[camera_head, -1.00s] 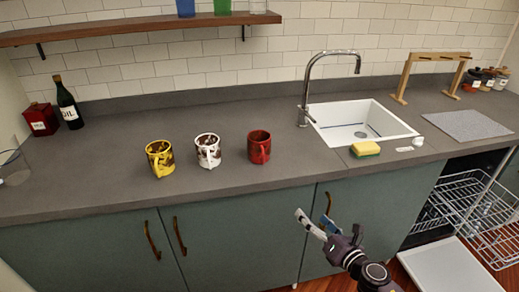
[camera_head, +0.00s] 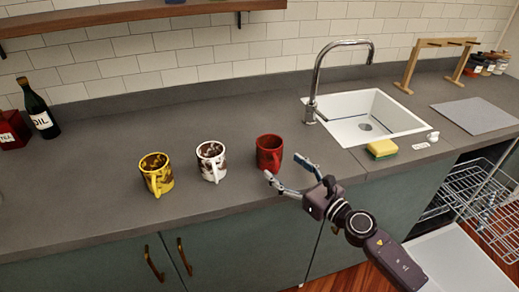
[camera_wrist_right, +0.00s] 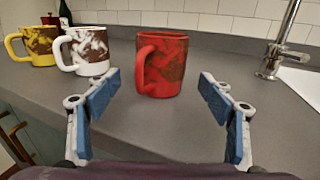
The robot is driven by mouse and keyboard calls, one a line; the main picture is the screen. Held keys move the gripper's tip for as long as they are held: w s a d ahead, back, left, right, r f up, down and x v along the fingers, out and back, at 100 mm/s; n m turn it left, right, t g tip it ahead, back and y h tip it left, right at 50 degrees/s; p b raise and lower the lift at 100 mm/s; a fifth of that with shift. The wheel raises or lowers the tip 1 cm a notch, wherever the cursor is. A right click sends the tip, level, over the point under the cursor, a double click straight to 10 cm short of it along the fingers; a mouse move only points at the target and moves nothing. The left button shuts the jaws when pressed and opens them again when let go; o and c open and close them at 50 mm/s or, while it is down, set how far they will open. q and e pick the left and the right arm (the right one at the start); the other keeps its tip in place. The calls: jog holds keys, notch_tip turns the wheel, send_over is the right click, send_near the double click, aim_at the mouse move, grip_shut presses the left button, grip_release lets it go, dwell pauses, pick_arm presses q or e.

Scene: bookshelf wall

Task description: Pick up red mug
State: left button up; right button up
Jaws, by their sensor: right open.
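The red mug (camera_head: 269,152) stands upright on the grey counter (camera_head: 110,215), at the right end of a row of mugs. In the right wrist view the red mug (camera_wrist_right: 162,66) is straight ahead, its handle towards the left and the camera. My right gripper (camera_head: 287,172) is open and empty just in front of the mug, close to it. In the right wrist view its blue-padded fingers (camera_wrist_right: 157,97) lie either side of the mug, which appears beyond the tips. My left gripper is not in view.
A white-and-brown mug (camera_head: 212,161) stands left of the red mug, then a yellow mug (camera_head: 156,174). A yellow sponge (camera_head: 381,149), a sink (camera_head: 366,117) and a tap (camera_head: 318,82) are to the right. A dish rack (camera_head: 478,196) is pulled out below.

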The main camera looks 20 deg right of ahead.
aim_at(271, 151)
jog(key=shift+w+a+r, duration=0.1)
jog(key=shift+w+a, duration=0.05)
jog(key=shift+w, duration=0.25)
jog(key=shift+w+r, duration=0.15)
jog(key=shift+w+a+r+p, duration=0.2)
jog(key=shift+w+p, duration=0.15)
jog(key=shift+w, duration=0.1)
jog(key=shift+w+a+r+p, duration=0.2)
jog(key=shift+w+p, duration=0.1)
jog(key=shift+w, duration=0.1)
jog(key=x, duration=0.2)
jog(key=shift+w+p, duration=0.3)
jog(key=shift+w, duration=0.1)
jog(key=shift+w+a, duration=0.25)
jog(key=shift+w, duration=0.15)
jog(key=shift+w+a, duration=0.1)
jog(key=shift+w, duration=0.1)
jog(key=c, duration=1.3)
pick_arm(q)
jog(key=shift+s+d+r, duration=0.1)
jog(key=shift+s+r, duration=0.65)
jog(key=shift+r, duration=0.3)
pick_arm(e)
jog(key=c, duration=0.3)
